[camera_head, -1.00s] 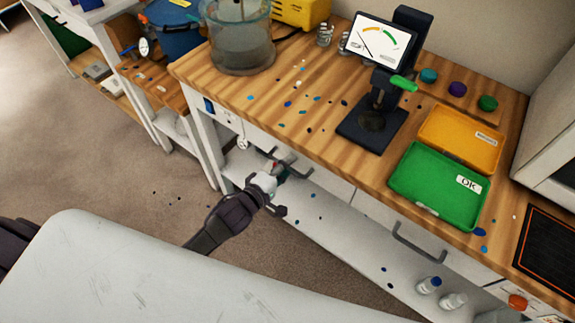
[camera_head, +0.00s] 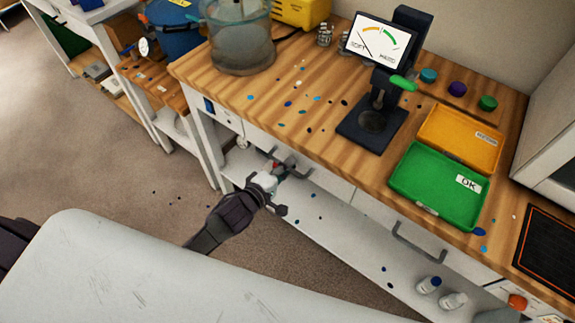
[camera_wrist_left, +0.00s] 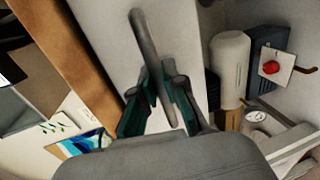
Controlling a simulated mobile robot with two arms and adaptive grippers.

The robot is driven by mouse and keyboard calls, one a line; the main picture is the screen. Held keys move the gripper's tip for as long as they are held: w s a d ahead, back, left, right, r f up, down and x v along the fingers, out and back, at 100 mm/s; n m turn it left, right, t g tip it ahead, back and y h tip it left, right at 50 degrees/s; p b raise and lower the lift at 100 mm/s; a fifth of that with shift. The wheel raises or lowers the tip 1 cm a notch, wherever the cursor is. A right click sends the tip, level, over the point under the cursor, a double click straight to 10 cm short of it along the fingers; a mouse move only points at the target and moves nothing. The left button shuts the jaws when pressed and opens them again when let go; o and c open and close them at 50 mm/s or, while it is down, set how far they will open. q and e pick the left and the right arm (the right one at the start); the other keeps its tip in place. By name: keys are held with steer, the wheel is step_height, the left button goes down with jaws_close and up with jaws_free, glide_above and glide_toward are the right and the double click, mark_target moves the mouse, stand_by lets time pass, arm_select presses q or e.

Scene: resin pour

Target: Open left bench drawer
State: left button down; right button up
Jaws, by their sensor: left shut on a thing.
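The left bench drawer has a white front (camera_head: 325,184) under the wooden worktop, and it looks closed. Its dark bar handle (camera_head: 300,172) sticks out from the front. My left gripper (camera_head: 279,178) is at this handle, reaching in from the lower left. In the left wrist view, the handle (camera_wrist_left: 145,40) runs between the two teal-lined fingers (camera_wrist_left: 158,100), which are shut on it. The fingers hide part of the handle. My right gripper is not in view.
A second drawer handle (camera_head: 418,246) sits farther right. A lower shelf (camera_head: 325,232) with white bottles (camera_head: 453,300) lies beneath the drawers. The worktop (camera_head: 285,95) carries a gauge stand (camera_head: 372,122), a green tray (camera_head: 410,190) and a yellow tray (camera_head: 440,125). Open floor (camera_head: 100,150) lies left.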

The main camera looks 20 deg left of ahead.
arm_select(q)
steer(key=f+p+v, duration=0.2)
steer(key=p+v, duration=0.1)
steer(key=v, duration=0.9)
steer(key=s+f+p+v, duration=0.1)
steer(key=f+p+v, duration=0.2)
steer(key=v, duration=1)
steer(key=shift+s+a+p, duration=0.2)
steer(key=shift+s+p, duration=0.1)
steer(key=shift+p, duration=0.35)
steer(key=shift+f, duration=0.15)
steer(key=c, duration=1.2)
jaws_free()
steer(key=shift+s, duration=0.1)
